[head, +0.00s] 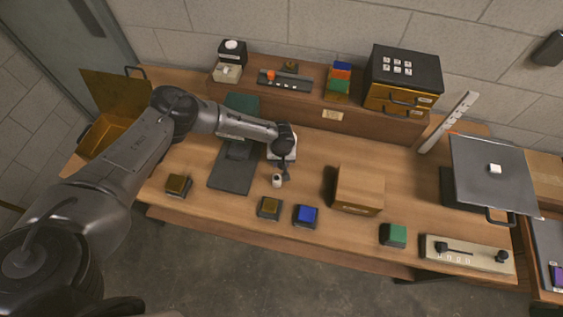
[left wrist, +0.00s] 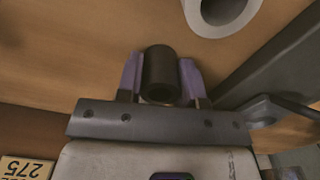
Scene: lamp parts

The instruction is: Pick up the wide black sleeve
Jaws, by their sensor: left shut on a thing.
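The black sleeve (left wrist: 161,73) is a short dark cylinder, shown clearly in the left wrist view. My left gripper (left wrist: 161,78) is shut on it, with one purple finger against each side. In the head view my left gripper (head: 285,174) is over the middle of the table; the sleeve is too small and dark to make out apart from the fingers there. A white hollow cylinder (head: 277,181) stands on the table just beside the gripper. It also shows at the top of the left wrist view (left wrist: 222,12). My right gripper is not in view.
A brown box (head: 358,190) stands to the right. A raised shelf (head: 300,109) runs along the back.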

